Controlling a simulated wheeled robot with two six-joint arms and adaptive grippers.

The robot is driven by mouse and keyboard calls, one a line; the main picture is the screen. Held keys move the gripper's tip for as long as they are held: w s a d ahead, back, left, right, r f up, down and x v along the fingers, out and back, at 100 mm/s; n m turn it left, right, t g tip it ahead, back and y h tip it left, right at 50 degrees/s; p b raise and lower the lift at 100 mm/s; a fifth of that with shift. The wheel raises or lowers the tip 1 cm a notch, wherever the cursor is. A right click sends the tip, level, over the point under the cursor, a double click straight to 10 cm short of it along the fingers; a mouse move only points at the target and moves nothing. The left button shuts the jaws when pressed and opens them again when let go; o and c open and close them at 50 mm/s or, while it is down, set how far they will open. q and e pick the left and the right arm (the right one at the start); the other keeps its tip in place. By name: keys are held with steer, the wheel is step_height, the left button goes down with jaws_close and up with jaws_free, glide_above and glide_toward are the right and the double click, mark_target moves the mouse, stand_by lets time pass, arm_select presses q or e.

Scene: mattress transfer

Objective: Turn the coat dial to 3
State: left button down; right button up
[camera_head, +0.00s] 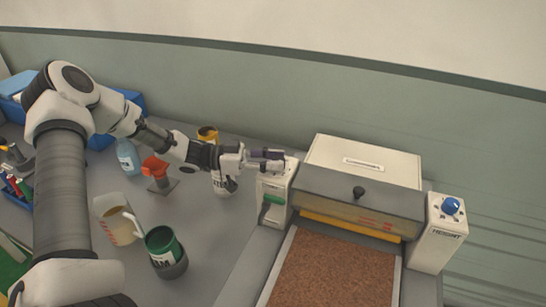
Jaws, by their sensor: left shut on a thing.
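My left gripper (266,160) reaches in from the left, with its fingers at the top of the machine's white left post (276,186). It is shut on what appears to be the coat dial there; the fingers hide the dial, and I cannot read its setting. My right gripper is not in view.
The machine's cream cover (363,160) spans between the posts, over a brown textured bed (330,275). Left on the bench are a green can (160,243), a beige jug (119,226), an orange tool (156,168), a pale blue bottle (128,157) and a white labelled container (219,184).

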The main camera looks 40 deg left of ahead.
arm_select(q)
steer(key=m+g, duration=0.1)
steer(key=m+g+h, duration=0.1)
steer(key=shift+w+f+g, duration=0.15)
steer(key=shift+g, duration=0.25)
steer(key=m+g+h+b, duration=0.1)
steer(key=g, duration=0.1)
steer(key=shift+f+m+g, duration=0.15)
steer(key=shift+m+g, duration=0.25)
steer(key=m+g+b, duration=0.1)
steer(key=g, duration=0.1)
steer(key=m+g+b, duration=0.1)
steer(key=m+g, duration=0.1)
steer(key=g, duration=0.1)
steer(key=shift+w+h+b, duration=0.2)
steer(key=shift+h+b, duration=0.1)
steer(key=shift+h, duration=0.1)
steer(key=shift+w+m+g+b, duration=0.1)
steer(key=shift+m+g+b, duration=0.6)
steer(key=shift+m+g, duration=0.5)
steer(key=shift+r+g, duration=0.2)
steer(key=shift+g, duration=0.1)
steer(key=c, duration=0.8)
jaws_free()
steer(key=shift+r, duration=0.1)
